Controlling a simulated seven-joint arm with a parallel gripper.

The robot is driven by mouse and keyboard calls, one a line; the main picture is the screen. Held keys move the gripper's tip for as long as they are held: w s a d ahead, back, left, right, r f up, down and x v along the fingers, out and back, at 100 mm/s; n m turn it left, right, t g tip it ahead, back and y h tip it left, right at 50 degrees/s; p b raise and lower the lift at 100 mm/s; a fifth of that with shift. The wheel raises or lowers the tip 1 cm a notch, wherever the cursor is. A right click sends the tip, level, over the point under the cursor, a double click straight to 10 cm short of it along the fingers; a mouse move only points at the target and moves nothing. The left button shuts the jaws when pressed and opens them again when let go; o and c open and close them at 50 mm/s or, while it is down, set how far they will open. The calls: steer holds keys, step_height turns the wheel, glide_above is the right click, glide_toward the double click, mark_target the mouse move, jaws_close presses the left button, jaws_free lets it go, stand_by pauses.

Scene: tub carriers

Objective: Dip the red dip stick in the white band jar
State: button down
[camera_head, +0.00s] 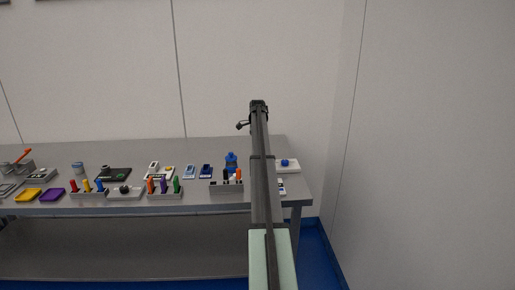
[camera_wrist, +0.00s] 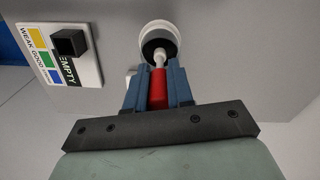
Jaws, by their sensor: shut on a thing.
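In the wrist view my gripper (camera_wrist: 158,82) has its blue fingers shut on the red dip stick (camera_wrist: 158,92). The stick's pale thin end points away from the fingers toward a round white jar (camera_wrist: 152,26) with a dark inside. The pale end overlaps the jar's mouth in the picture; I cannot tell whether it is inside the jar or above it. In the head view my own arm hides the gripper, the held stick and probably this jar.
A white card (camera_wrist: 75,72) marked WEAK, GOOD and EMPTY, with a black block on it, lies left of the jar. The grey table (camera_head: 150,150) holds racks of coloured sticks, a blue bottle (camera_head: 231,160) and a white plate with a blue knob (camera_head: 285,163).

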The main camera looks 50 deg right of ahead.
steer(key=shift+f, duration=1.5)
stand_by(1.1)
steer(key=shift+r, duration=0.15)
stand_by(1.8)
steer(key=shift+r, duration=4.35)
